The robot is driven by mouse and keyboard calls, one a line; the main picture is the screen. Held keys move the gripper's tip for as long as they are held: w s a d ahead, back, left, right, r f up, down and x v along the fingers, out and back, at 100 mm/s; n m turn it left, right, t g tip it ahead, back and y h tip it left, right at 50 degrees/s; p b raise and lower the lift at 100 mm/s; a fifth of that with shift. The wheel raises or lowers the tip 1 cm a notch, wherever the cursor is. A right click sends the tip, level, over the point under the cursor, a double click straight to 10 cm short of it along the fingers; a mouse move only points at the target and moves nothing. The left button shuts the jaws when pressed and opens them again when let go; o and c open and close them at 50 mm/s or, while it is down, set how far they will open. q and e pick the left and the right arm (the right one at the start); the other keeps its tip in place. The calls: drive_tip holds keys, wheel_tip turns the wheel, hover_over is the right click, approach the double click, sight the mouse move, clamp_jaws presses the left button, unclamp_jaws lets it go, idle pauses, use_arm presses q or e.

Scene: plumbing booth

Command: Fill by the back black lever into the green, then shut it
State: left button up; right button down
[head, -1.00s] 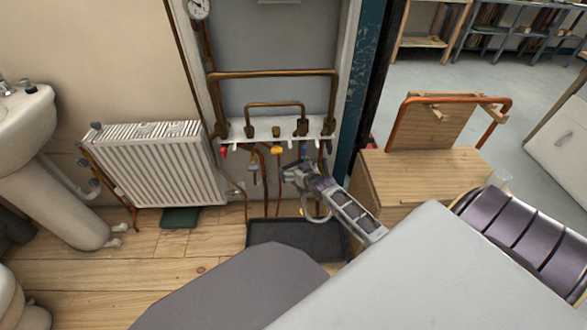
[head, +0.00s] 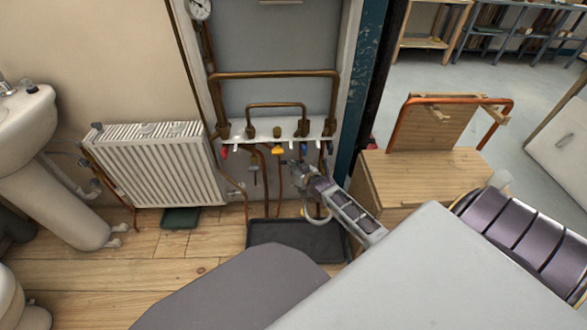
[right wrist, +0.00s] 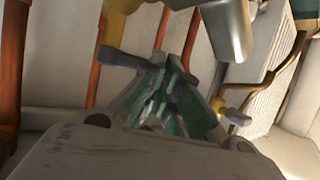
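My right gripper (head: 297,167) is at the pipe manifold, just below its right half. In the head view a black lever (head: 253,168) hangs left of the gripper. A dark green box (head: 180,218) lies on the floor under the radiator. My left gripper is not in view.
Copper pipes run down to a black tray (head: 285,238). A radiator (head: 155,165) stands left, a wooden box (head: 420,170) right.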

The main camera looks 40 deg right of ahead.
drive_tip(key=shift+s+d, duration=0.15)
unclamp_jaws()
drive_tip(key=shift+d, duration=0.1)
idle(0.6)
drive_tip(key=v, duration=1.2)
idle(1.0)
drive_tip(key=shift+s, duration=0.1)
